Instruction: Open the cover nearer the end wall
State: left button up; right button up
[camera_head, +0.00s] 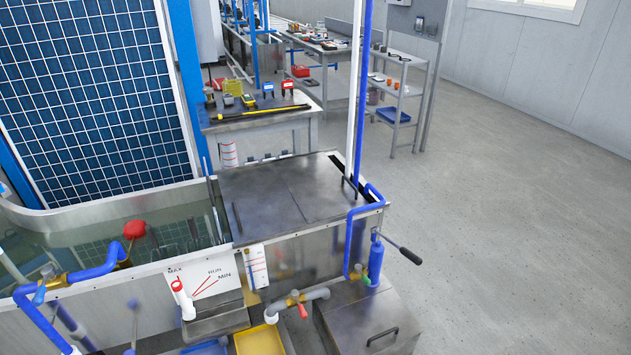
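A long metal water tank (130,262) runs across the left and middle of the head view. Its right end is closed on top by flat grey metal covers. A seam seems to split them into a left cover (262,208) and a right cover (322,190). Both lie flat and look shut. A dark bar handle (350,187) stands near the right cover's right edge, and another dark bar (237,218) lies along the left cover's left edge. I cannot tell which cover is nearer the end wall. Neither of my grippers is in view.
Blue and white pipes rise beside the tank's right end, and a black-handled lever (404,253) sticks out there. A metal box (365,312) stands low in front, with a yellow tray (260,341) beside it. A tool table (258,121) stands behind. The floor at right is clear.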

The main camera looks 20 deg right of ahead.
aim_at(321, 191)
jog(key=l+u, duration=0.15)
jog(key=l, duration=0.5)
jog(key=k+l+u, duration=0.1)
jog(key=l, duration=0.5)
jog(key=l+u, duration=0.2)
jog(key=l, duration=0.25)
jog(key=l+u, duration=0.2)
jog(key=l, duration=0.25)
jog(key=k+l+u, duration=0.2)
jog(key=l, duration=0.25)
jog(key=l+u, duration=0.2)
jog(key=l, duration=0.2)
jog(key=k+l+u, duration=0.2)
jog(key=l, duration=0.2)
jog(key=k+l+u, duration=0.2)
jog(key=l, duration=0.2)
